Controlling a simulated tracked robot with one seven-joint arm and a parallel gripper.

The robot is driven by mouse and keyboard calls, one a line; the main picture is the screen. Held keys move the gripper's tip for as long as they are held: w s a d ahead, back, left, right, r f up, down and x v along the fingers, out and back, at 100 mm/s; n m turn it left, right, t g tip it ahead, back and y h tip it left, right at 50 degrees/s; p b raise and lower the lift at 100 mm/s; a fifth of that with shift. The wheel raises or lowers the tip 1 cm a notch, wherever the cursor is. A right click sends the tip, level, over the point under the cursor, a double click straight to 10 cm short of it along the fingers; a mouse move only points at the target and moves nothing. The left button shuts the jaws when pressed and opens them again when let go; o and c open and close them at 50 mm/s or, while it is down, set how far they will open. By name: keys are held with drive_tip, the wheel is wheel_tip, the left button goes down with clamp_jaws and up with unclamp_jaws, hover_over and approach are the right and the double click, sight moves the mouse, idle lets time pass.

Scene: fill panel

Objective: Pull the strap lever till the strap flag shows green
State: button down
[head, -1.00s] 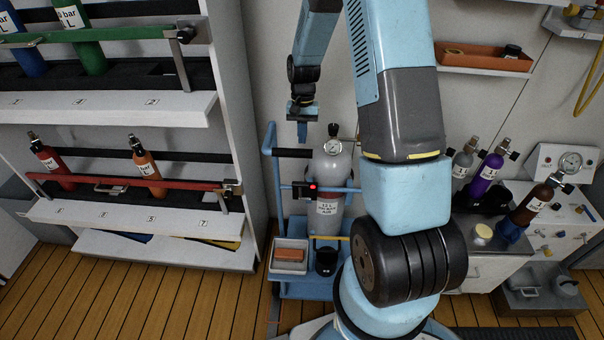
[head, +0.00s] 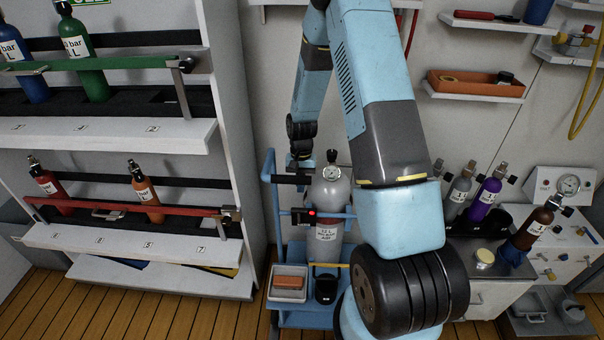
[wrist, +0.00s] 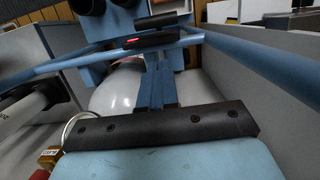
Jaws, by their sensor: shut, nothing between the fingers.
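The grey cylinder (head: 330,200) stands upright on a blue trolley (head: 320,313), held by a strap across its front. The strap flag (head: 312,213) shows red on a black block, with a dark lever (head: 298,216) beside it. In the wrist view, a red patch (wrist: 134,40) shows by a dark bar (wrist: 152,42). My gripper (head: 300,163) is above the trolley's left side, higher than the flag. In the wrist view its blue fingers (wrist: 157,62) are together and empty, pointing toward the dark bar. I cannot tell whether they touch it.
The trolley's black grip (head: 290,179) lies just below my gripper. A shelf rack (head: 130,255) with bottles stands at the left. A counter at the right holds several small bottles and a gauge panel (head: 560,185). A black bucket (head: 326,287) sits on the trolley.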

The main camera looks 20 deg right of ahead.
sight(299, 217)
drive_tip(key=shift+s+a+f, duration=0.35)
drive_tip(key=shift+s+f, duration=0.45)
drive_tip(key=shift+f, duration=0.1)
drive_tip(key=shift+s+a+f, duration=0.35)
drive_tip(key=shift+s+f, duration=0.45)
drive_tip(key=shift+f, duration=0.05)
drive_tip(key=shift+d, duration=0.25)
drive_tip(key=shift+s+a, duration=0.4)
